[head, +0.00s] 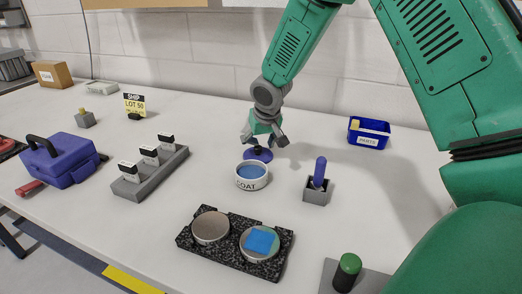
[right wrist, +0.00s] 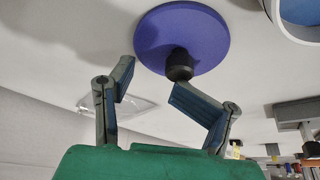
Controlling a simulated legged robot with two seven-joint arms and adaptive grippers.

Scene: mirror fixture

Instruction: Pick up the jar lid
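The jar lid (head: 258,155) is a purple-blue disc lying on the table behind the round white jar (head: 252,183) marked COAT, which has a blue inside. In the right wrist view the lid (right wrist: 205,35) shows its dark knob (right wrist: 179,66). My right gripper (head: 263,144) is just above the lid. In the right wrist view my right gripper (right wrist: 151,78) has its fingers spread with nothing between the pads; the knob is just beyond the fingertips, nearer the right-hand finger. I cannot tell if they touch. My left gripper is not in view.
A grey holder (head: 316,195) with a blue-handled tool stands right of the jar. A black speckled block (head: 221,252) with two discs lies in front. A grey rack (head: 152,178), blue toolbox (head: 62,165) and blue bin (head: 368,134) stand around. The table between them is clear.

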